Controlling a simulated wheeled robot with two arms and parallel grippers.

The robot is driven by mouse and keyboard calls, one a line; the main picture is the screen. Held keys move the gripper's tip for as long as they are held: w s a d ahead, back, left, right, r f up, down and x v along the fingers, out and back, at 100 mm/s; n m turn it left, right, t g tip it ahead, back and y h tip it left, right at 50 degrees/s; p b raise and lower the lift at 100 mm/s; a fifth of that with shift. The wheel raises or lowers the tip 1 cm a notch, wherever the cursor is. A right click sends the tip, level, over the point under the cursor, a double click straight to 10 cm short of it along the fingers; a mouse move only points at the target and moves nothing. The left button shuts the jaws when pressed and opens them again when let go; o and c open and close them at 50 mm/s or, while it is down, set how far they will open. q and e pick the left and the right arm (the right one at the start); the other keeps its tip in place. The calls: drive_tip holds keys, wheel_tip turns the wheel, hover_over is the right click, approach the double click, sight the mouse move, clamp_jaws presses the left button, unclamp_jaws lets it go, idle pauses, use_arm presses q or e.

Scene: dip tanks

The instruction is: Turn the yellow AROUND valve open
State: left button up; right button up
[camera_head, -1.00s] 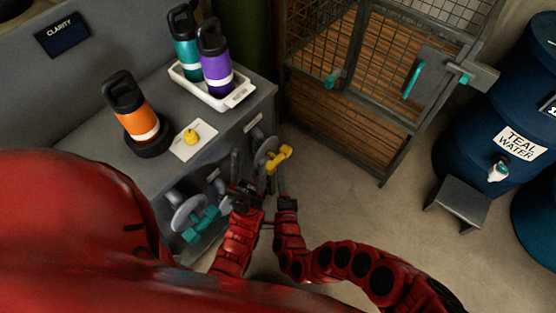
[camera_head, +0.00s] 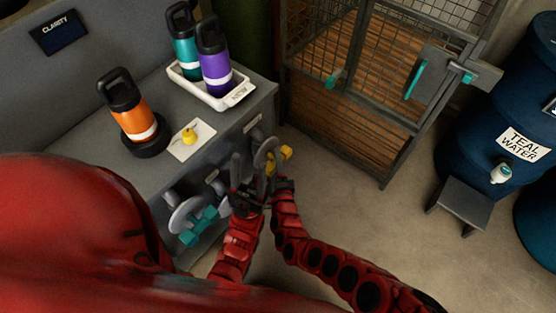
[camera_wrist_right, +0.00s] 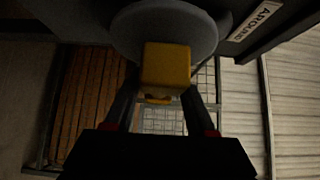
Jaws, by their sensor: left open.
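The yellow AROUND valve handle (camera_head: 286,154) sits low on the front of the grey bench, partly hidden by my right gripper in the head view. In the right wrist view the yellow handle (camera_wrist_right: 166,66) stands between my right gripper's two fingers (camera_wrist_right: 160,100), before a round grey disc (camera_wrist_right: 125,32). The fingers are apart, one on each side; contact cannot be made out. The AROUND label (camera_wrist_right: 255,20) is at the upper right there. In the head view my right gripper (camera_head: 276,166) is at the valve. My left gripper (camera_head: 247,172) is open just left of it.
A teal valve handle (camera_head: 199,226) is further left on the bench front. The bench top holds an orange bottle (camera_head: 132,118), a white card (camera_head: 180,153) with a yellow piece and a white tray (camera_head: 238,94) of bottles.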

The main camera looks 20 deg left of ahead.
clamp_jaws()
drive_tip(key=shift+f+n+b, duration=0.2)
drive_tip(key=shift+n+b, duration=0.1)
drive_tip(key=shift+b, duration=0.55)
drive_tip(key=n+y+b, duration=0.5)
drive_tip(key=n+b, duration=0.1)
drive_tip(key=n+g+y+b, duration=0.1)
drive_tip(key=n+y+b, duration=0.4)
drive_tip(key=n+b, duration=0.2)
drive_tip(key=n+g+y+b, duration=0.1)
drive_tip(key=n+y+b, duration=0.4)
drive_tip(key=n+b, duration=0.1)
drive_tip(key=shift+n+b, duration=0.35)
drive_tip(key=shift+n, duration=0.35)
drive_tip(key=n+g+y+b, duration=0.2)
drive_tip(key=n+g, duration=0.1)
drive_tip(key=n, duration=0.1)
drive_tip(key=shift+r+n+g+y+b, duration=0.15)
drive_tip(key=shift+n+g+y+b, duration=0.3)
drive_tip(key=shift+n+g, duration=0.8)
